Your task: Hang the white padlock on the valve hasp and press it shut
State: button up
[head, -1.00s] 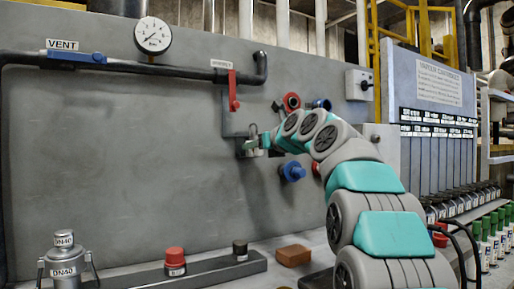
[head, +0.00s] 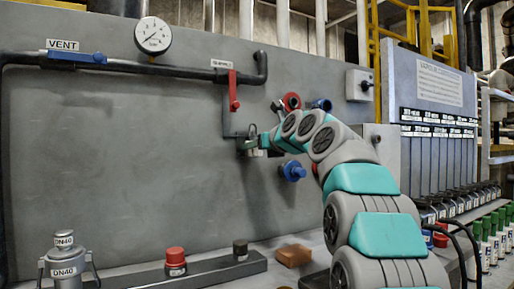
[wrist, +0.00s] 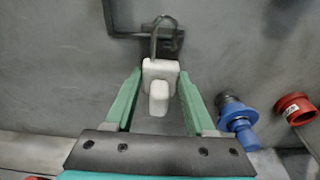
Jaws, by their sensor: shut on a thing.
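The white padlock (wrist: 159,82) is between the green fingers of my gripper (wrist: 157,92) in the wrist view, body toward me and shackle pointing up. My gripper is shut on it. The grey shackle (wrist: 154,42) overlaps the dark valve hasp (wrist: 174,42) on the grey panel. I cannot tell whether the shackle passes through the hasp or whether it is latched. In the head view my gripper (head: 256,145) is at the hasp, below the red-handled valve (head: 233,90); the padlock is mostly hidden there.
A blue fitting (wrist: 237,118) and a red fitting (wrist: 294,108) stick out of the panel right of my gripper. The black pipe with the blue vent handle (head: 75,57) runs above. A rail with a red cap (head: 175,256) and a brown block (head: 293,255) lie below.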

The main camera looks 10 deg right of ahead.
jog(key=shift+r+x, duration=0.2)
jog(key=shift+x, duration=0.65)
jog(key=shift+r+x, duration=0.15)
jog(key=shift+x, duration=0.7)
dwell(0.3)
jog(key=shift+f, duration=0.25)
dwell(0.4)
jog(key=o, duration=1.3)
jog(key=shift+c, duration=0.5)
jog(key=v, duration=0.7)
